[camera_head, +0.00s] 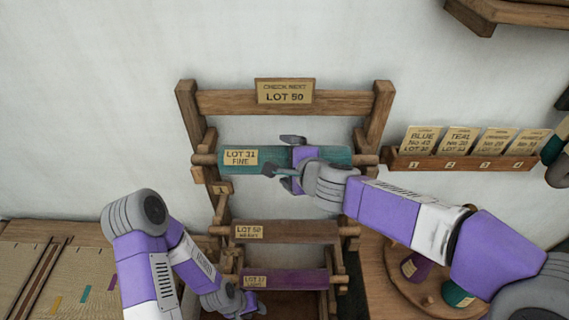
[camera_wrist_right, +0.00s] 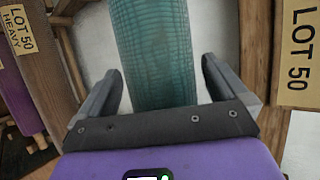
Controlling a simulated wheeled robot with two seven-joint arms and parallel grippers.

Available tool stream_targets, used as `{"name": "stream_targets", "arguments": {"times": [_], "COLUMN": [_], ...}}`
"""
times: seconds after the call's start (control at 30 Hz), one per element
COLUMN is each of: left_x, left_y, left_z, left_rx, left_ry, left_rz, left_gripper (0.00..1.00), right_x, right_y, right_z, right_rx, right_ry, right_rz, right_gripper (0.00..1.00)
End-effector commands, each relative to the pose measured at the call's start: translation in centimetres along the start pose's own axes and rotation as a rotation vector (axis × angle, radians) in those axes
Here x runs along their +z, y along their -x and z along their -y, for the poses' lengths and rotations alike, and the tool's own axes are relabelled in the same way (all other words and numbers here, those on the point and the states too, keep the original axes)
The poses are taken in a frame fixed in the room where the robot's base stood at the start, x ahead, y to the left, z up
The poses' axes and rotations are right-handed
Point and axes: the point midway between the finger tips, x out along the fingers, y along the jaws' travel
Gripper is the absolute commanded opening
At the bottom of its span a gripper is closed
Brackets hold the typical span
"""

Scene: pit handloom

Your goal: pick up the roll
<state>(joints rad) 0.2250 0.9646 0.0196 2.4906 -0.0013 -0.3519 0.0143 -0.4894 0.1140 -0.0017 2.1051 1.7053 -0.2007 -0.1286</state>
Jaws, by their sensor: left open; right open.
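A teal roll (camera_head: 334,154) lies across the top tier of a wooden rack, with a tag (camera_head: 240,157) reading LOT 31 FINE near its left end. My right gripper (camera_head: 282,158) is open in front of the roll's middle. In the right wrist view the teal roll (camera_wrist_right: 156,50) runs between the two spread fingers of this gripper (camera_wrist_right: 160,78), with gaps on both sides. The lower tiers hold a brown roll (camera_head: 300,231) tagged LOT 50 HEAVY and a purple roll (camera_head: 300,279). My left gripper (camera_head: 256,304) is open and empty below the purple roll.
A sign (camera_head: 285,92) on the rack's top board reads CHECK NEXT LOT 50. A shelf of several numbered cards (camera_head: 462,160) hangs at right. A round wooden tray (camera_head: 402,290) with spools stands below my right arm. A table with cloth (camera_head: 60,270) is at left.

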Motion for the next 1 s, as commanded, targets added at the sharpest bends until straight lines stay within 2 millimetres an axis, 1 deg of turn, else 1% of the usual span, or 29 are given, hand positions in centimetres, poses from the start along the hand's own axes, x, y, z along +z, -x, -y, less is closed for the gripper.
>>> {"name": "stream_targets", "arguments": {"times": [0.23, 0.67, 0.7, 0.77, 1.0], "left_x": [0.00, -0.01, -0.01, 0.00, 0.00], "left_y": [0.01, 0.01, 0.01, 0.01, 0.05], "left_z": [-0.02, -0.01, -0.01, -0.01, -0.03], "left_rx": [0.000, 0.000, 0.000, 0.000, 0.000], "left_ry": [0.000, 0.000, 0.000, 0.000, 0.000], "left_rz": [0.000, 0.000, 0.000, 0.000, 0.000], "left_gripper": [0.43, 0.43, 0.43, 0.43, 0.43], "right_x": [0.01, 0.01, 0.01, 0.01, 0.10], "right_y": [-0.14, -0.13, -0.13, -0.13, -0.04], "right_z": [0.07, 0.06, 0.06, 0.06, 0.27], "right_rx": [0.000, 0.000, 0.000, 0.000, -0.004], "right_ry": [0.000, 0.000, 0.000, 0.000, 0.000], "right_rz": [0.000, 0.000, 0.000, 0.000, 0.002], "right_gripper": [1.00, 0.34, 0.28, 0.19, 0.19]}}
